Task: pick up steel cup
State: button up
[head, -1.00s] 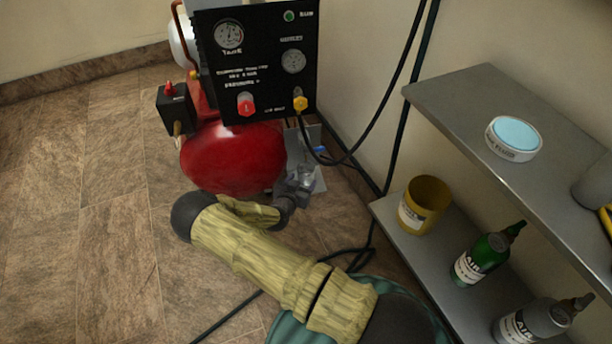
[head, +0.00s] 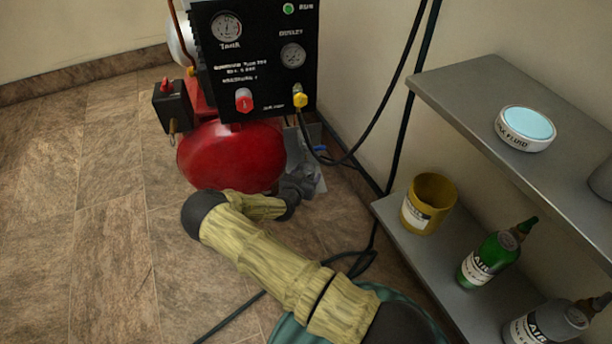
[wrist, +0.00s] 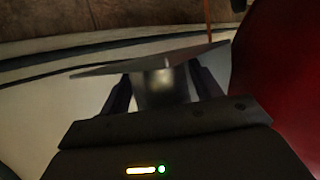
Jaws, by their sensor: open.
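In the wrist view, a grey metallic cylinder (wrist: 163,88), which looks like the steel cup, stands between the two dark fingers of my open gripper (wrist: 163,92). I cannot tell whether the fingers touch it. A thin flat grey plate (wrist: 130,67) lies across just beyond it and hides part of it. In the head view, my gripper (head: 303,180) is low beside the red tank (head: 230,158), partly hidden by my arm. The cup cannot be made out there.
The red tank also fills the right side of the wrist view (wrist: 285,80). Its black gauge panel (head: 255,75) stands above. A grey shelf unit (head: 455,90) at the right holds a yellow pot (head: 428,205) and bottles. A black hose runs along the wall. Floor at left is clear.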

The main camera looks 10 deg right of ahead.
aim_at(306, 163)
jog(key=c, duration=0.9)
jog(key=shift+r+p, duration=0.25)
jog(key=shift+p, duration=0.05)
jog(key=shift+s+r+p, duration=0.2)
jog(key=shift+r+p, duration=0.1)
jog(key=shift+p, duration=0.1)
notch_tip(306, 163, up, 6)
jog(key=p, duration=0.3)
jog(key=shift+s+r+p, duration=0.1)
jog(key=shift+s+p, duration=0.1)
jog(key=shift+p, duration=0.25)
jog(key=shift+s+p, duration=3.15)
jog(key=shift+s, duration=6.4)
